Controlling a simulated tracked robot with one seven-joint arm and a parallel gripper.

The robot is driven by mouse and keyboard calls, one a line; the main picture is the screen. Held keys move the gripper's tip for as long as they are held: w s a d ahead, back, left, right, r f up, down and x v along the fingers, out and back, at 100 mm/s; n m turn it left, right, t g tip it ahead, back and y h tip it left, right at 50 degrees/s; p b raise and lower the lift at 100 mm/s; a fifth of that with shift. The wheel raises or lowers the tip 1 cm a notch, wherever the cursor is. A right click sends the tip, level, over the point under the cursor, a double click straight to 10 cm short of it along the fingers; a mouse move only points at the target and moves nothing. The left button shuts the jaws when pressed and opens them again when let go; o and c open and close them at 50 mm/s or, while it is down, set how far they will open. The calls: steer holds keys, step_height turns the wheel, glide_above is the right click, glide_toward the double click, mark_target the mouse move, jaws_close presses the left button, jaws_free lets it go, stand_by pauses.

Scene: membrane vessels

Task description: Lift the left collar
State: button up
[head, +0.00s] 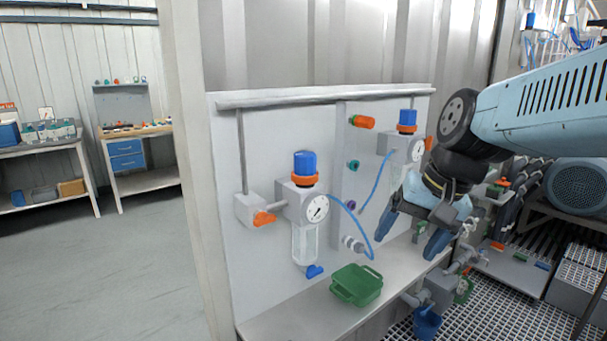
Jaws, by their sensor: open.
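The left collar (305,180) is an orange ring under the blue knob (305,163) on the left regulator. It sits around the top of the grey regulator body, above a round gauge (316,208). A second orange collar (407,129) shows under the blue knob of the right regulator, farther right on the panel. My gripper (410,238) is at the right, with its two blue fingers apart and pointing down. It is empty, to the right of and lower in the picture than the left collar, and well clear of it.
A blue hose (365,235) runs from the left regulator. A green tray (357,285) sits on the ledge (285,322) below the panel (232,160). An orange lever (264,218) sticks out left of the regulator. Open floor (110,260) lies to the left.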

steer(key=shift+o, duration=0.6)
steer(key=w+a+m+y, duration=0.1)
steer(key=w+a+m+g+y, duration=0.1)
steer(key=m, duration=0.1)
steer(key=w+a+m+g+y, duration=0.1)
steer(key=y, duration=0.1)
steer(key=shift+w+a+f+m, duration=0.25)
steer(key=shift+w+a+m, duration=0.05)
steer(key=shift+a, duration=0.1)
steer(key=m+t+y, duration=0.3)
steer(key=m+y, duration=0.8)
steer(key=m, duration=0.1)
glide_toward(305, 167)
steer(key=w+d+f, duration=0.2)
steer(key=d, duration=0.2)
steer(key=x, duration=1.3)
steer(key=shift+a+f, duration=0.35)
steer(key=shift+a, duration=0.1)
steer(key=c, duration=1.4)
steer(key=shift+w+r, duration=0.1)
steer(key=shift+r, duration=0.75)
steer(key=o, duration=1.4)
steer(key=shift+f, duration=0.1)
